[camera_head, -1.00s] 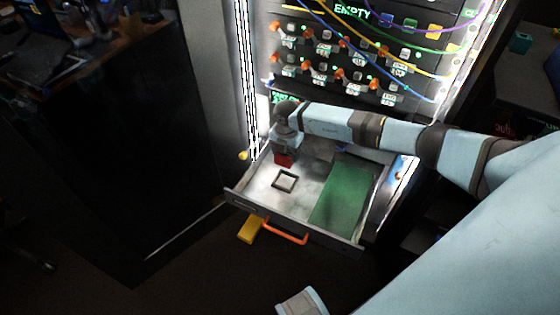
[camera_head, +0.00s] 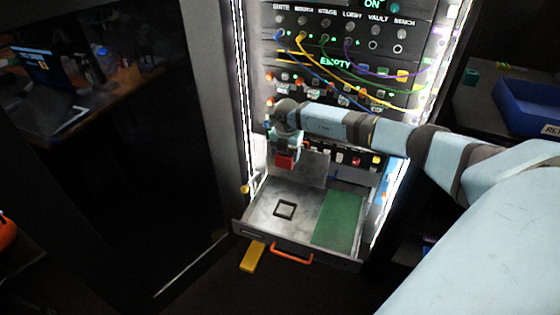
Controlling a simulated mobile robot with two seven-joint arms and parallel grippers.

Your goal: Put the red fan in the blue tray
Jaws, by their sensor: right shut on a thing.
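The red fan (camera_head: 285,161) is a small red block under my right gripper (camera_head: 285,152). My right gripper is shut on it and holds it above the back left of the open drawer (camera_head: 265,222). The arm comes in from the right. The blue tray (camera_head: 534,112) stands on a dark surface at the far right, cut by the picture's edge, with a white label on its front. My left gripper is not in view.
The drawer holds a dark square frame (camera_head: 285,209) and a green mat (camera_head: 338,220), with an orange handle (camera_head: 291,254) in front. A yellow block (camera_head: 252,256) shows beside the handle. The rack panel (camera_head: 345,60) with cables and knobs stands behind.

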